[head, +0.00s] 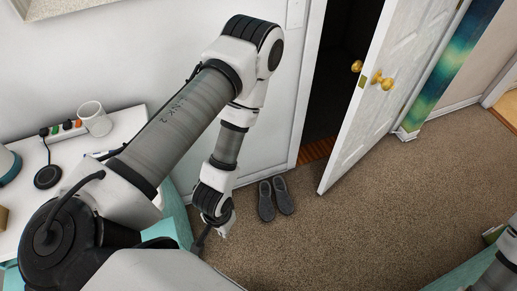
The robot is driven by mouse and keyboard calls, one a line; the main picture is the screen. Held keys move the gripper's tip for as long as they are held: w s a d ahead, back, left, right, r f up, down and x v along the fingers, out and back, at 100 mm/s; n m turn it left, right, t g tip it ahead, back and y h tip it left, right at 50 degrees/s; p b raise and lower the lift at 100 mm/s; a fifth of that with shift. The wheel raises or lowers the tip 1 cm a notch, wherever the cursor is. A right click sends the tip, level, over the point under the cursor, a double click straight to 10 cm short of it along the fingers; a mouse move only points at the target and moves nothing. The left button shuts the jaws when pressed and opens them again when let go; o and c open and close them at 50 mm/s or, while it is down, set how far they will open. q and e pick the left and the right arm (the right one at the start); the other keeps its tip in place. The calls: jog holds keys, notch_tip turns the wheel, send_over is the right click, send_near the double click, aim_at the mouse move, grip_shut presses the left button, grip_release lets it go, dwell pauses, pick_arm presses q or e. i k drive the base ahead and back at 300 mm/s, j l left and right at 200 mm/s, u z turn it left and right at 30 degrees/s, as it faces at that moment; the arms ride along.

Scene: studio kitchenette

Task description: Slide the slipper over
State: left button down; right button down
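A pair of dark grey slippers stands on the brown carpet against the white wall, left of the open door. The left slipper (266,202) and the right slipper (284,196) are side by side, with their openings toward the wall. My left arm reaches in from the left and bends down. My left gripper (203,240) is low, to the left of the slippers and apart from them in the picture. Only a thin dark part of it shows past the wrist, so its opening is unclear. Part of my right arm shows at the lower right edge; its gripper is not in view.
A white door (390,90) with brass knobs stands open onto a dark space. A white counter (60,185) at the left holds a mug (94,118) and a power strip (62,131). The carpet (370,220) right of the slippers is clear.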

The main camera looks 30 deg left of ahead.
aim_at(266, 210)
jog(key=i+u, duration=0.3)
jog(key=i, duration=0.2)
jog(key=i+l+u, duration=0.35)
jog(key=i, duration=0.2)
jog(key=j, duration=0.1)
